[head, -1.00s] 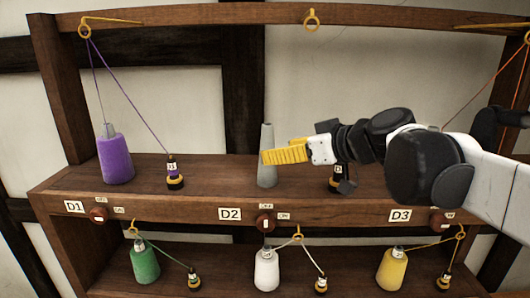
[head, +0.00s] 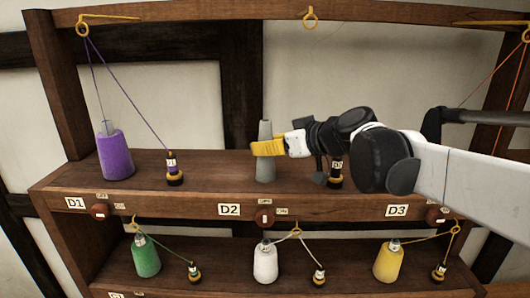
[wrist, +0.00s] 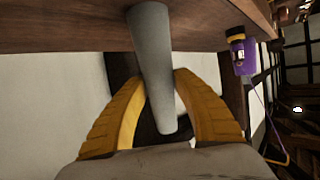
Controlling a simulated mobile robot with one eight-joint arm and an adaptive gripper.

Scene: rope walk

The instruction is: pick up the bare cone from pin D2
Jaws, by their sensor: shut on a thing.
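The bare grey cone (head: 265,168) stands upright on the upper shelf above the D2 label (head: 229,209). It carries no thread. My gripper (head: 267,147) reaches in from the right with its yellow fingers at the cone's middle. In the wrist view the two yellow fingers (wrist: 160,112) lie on either side of the grey cone (wrist: 152,55) and are closed on it. The cone's base appears to be still at the shelf board. The pin under the cone is hidden.
A purple cone (head: 116,157) with thread and a small dark bobbin (head: 173,170) stand to the left. Another bobbin (head: 335,174) is close behind my wrist. Green (head: 146,257), white (head: 265,264) and yellow (head: 388,262) cones stand on the lower shelf.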

